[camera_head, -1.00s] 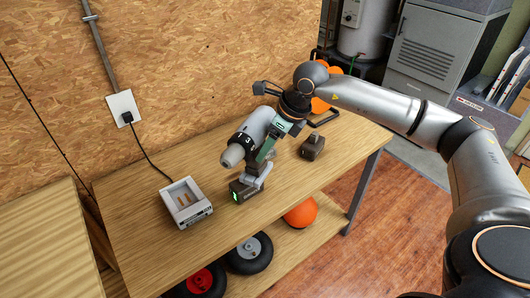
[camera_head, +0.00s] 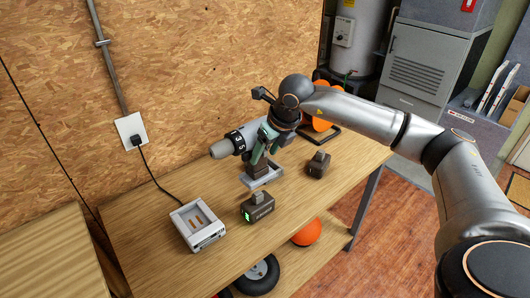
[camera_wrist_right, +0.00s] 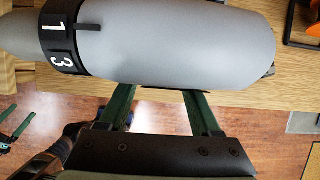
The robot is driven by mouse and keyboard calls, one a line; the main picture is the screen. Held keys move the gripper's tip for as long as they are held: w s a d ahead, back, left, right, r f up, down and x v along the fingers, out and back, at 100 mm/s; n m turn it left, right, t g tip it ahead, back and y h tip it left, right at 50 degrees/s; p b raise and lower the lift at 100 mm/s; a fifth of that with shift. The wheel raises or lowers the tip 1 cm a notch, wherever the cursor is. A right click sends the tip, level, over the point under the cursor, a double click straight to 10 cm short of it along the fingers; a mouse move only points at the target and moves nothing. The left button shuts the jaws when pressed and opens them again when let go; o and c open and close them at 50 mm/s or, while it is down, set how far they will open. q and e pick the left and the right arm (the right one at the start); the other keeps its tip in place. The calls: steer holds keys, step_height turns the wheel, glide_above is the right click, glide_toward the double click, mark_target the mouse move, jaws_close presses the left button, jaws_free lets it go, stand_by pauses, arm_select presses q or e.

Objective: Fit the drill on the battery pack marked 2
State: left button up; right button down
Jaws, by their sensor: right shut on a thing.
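My right gripper (camera_head: 268,140) is shut on the grey and black drill (camera_head: 234,145) and holds it above the bench, nose to the left. The drill also fills the top of the right wrist view (camera_wrist_right: 170,40), with 1 and 3 on its collar. A battery pack with a green light (camera_head: 257,208) stands on the bench in front of and below the drill's foot, apart from it. A second dark battery pack (camera_head: 318,165) stands to the right. I cannot read a 2 on either pack. My left gripper (camera_wrist_right: 15,122) shows small at the wrist view's left edge, fingers apart.
A white charger (camera_head: 197,226), empty, sits on the wooden bench (camera_head: 160,215) at the left, its cable running to a wall outlet (camera_head: 131,130). The chipboard wall stands close behind.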

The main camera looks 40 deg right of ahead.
steer(key=shift+w+r, duration=0.1)
steer(key=shift+r, duration=0.1)
steer(key=b, duration=0.5)
glide_above(264, 180)
steer(key=shift+f, duration=2.6)
steer(key=shift+s, duration=0.2)
steer(key=shift+f+b, duration=2.1)
steer(key=shift+f, duration=0.1)
stand_by(1.8)
steer(key=shift+s+f, duration=0.1)
steer(key=shift+f, duration=0.2)
